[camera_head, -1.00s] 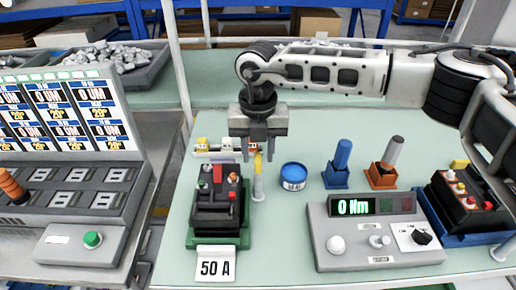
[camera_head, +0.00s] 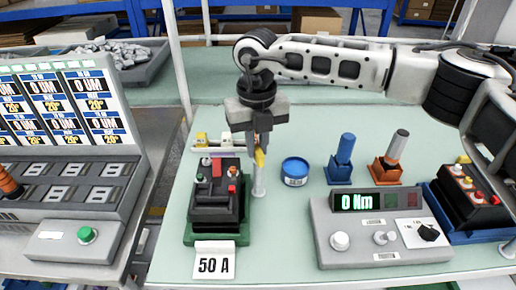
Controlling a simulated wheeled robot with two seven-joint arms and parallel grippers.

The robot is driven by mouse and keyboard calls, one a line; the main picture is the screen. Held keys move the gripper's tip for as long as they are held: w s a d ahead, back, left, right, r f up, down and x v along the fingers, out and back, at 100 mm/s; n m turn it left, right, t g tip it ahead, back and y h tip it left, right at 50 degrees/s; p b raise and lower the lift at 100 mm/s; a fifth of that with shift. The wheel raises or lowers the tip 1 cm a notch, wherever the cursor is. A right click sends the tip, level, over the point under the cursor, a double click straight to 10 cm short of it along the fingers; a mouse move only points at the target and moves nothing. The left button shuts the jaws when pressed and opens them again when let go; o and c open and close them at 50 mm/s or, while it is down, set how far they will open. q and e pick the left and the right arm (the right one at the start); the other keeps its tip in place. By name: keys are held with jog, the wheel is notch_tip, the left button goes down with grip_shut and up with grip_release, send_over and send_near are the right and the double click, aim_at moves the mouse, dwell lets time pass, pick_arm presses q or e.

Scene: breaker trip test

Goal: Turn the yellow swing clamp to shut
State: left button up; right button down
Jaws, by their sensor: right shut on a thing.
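The yellow swing clamp (camera_head: 259,157) sits on top of a pale post (camera_head: 259,183), just right of the black breaker (camera_head: 212,200). The breaker rests in a green holder (camera_head: 240,236) behind a "50 A" card (camera_head: 214,262). My right gripper (camera_head: 261,143) points down from above and is shut on the yellow clamp. Its fingers hide the upper part of the clamp. The clamp's visible end stands beside the breaker, not over its middle. My left gripper is not in view.
A blue round tin (camera_head: 295,171) stands close right of the post. A blue-handled tool (camera_head: 342,160) and an orange-based tool (camera_head: 391,160) stand farther right. A grey meter reading "0 Nm" (camera_head: 376,238) is at the front. A grey panel (camera_head: 70,190) fills the left.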

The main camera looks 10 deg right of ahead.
jog(key=n+b, duration=0.1)
jog(key=n, duration=0.1)
jog(key=n+b, duration=0.2)
jog(key=n, duration=0.1)
jog(key=shift+a+n, duration=0.25)
jog(key=shift+n, duration=0.05)
pick_arm(q)
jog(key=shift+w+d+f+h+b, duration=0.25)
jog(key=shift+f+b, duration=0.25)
jog(key=shift+b, duration=0.25)
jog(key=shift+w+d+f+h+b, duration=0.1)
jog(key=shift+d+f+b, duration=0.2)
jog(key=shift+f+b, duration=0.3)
pick_arm(e)
jog(key=shift+s+a+r+n, duration=0.1)
jog(key=shift+s+a+n, duration=0.1)
jog(key=shift+n, duration=1.95)
jog(key=shift+s+a+n, duration=0.1)
jog(key=shift+s+n, duration=0.05)
jog(key=shift+n, duration=2)
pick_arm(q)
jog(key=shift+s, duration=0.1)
pick_arm(e)
jog(key=c, duration=1.4)
grip_release()
jog(key=shift+c, duration=0.2)
